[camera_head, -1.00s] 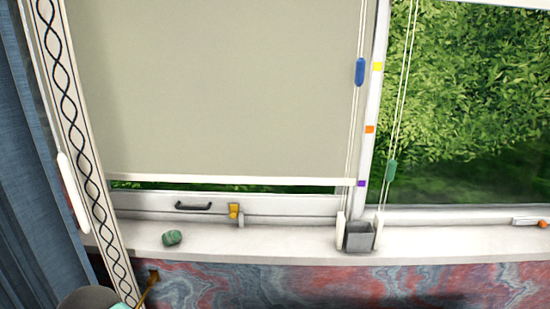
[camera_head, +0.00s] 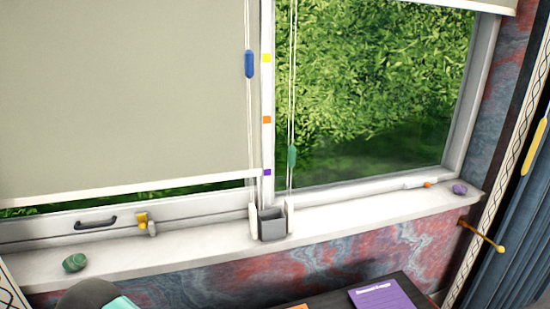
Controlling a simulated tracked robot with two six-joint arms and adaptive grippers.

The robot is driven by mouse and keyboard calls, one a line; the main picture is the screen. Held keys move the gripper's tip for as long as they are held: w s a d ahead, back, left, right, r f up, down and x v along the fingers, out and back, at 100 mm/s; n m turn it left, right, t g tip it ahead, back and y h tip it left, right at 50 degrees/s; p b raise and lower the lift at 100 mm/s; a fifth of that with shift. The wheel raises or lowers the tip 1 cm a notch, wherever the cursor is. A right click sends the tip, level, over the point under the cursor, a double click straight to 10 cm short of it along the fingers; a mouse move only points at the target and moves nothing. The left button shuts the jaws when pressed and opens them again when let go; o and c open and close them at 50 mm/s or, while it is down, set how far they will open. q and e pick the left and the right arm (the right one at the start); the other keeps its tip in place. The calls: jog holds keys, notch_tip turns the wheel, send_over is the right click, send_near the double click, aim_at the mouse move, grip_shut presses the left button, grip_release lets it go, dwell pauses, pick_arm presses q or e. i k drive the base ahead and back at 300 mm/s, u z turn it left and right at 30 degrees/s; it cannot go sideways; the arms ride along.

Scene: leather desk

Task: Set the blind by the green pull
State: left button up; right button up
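The green pull (camera_head: 292,156) hangs on thin white cords in front of the right-hand window pane. A blue pull (camera_head: 249,64) hangs higher, on cords just left of the window post. The left blind (camera_head: 120,95) is lowered, with its white bottom bar near the foot of its pane. The right blind (camera_head: 497,5) shows only as a pale strip at the top edge, over an almost uncovered pane. Yellow (camera_head: 267,58), orange (camera_head: 267,119) and purple (camera_head: 267,172) marks run down the post. Neither of my grippers is in view.
A grey box (camera_head: 272,227) stands on the white sill (camera_head: 350,211) below the cords. A purple notepad (camera_head: 381,298) lies below.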

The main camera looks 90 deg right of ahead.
aim_at(291, 150)
jog(key=z, duration=0.05)
jog(key=k, duration=0.4)
jog(key=u, duration=0.95)
jog(key=i, duration=0.1)
jog(key=z, duration=2.6)
